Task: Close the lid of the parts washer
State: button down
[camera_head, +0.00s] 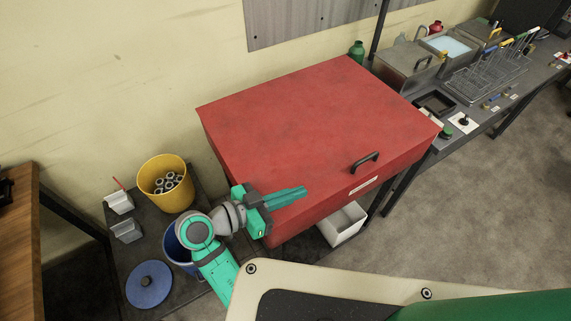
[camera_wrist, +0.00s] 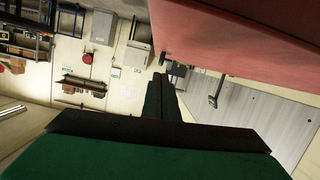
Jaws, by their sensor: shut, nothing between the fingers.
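The parts washer is a big red box in the middle of the head view, with a flat red lid (camera_head: 300,115) over its whole top. The lid looks lowered or nearly so; I cannot tell whether a gap is left at its front edge. A dark handle (camera_head: 365,162) sits near the front edge, above a pale label. My gripper (camera_head: 303,192) is shut and empty at the washer's front left corner, its fingers pointing right along the front. I cannot tell whether it touches. In the wrist view, the shut fingers (camera_wrist: 167,80) lie beside a red washer surface (camera_wrist: 235,35).
A yellow bucket (camera_head: 152,176) with parts and a blue lid (camera_head: 150,284) are on a dark low surface at left. A white bin (camera_head: 347,222) stands under the washer. A bench with a wire rack (camera_head: 490,75) runs to the right. Floor is open at right.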

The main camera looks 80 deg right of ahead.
jog(key=v, duration=0.9)
jog(key=shift+w+a, duration=0.2)
jog(key=shift+a, duration=0.2)
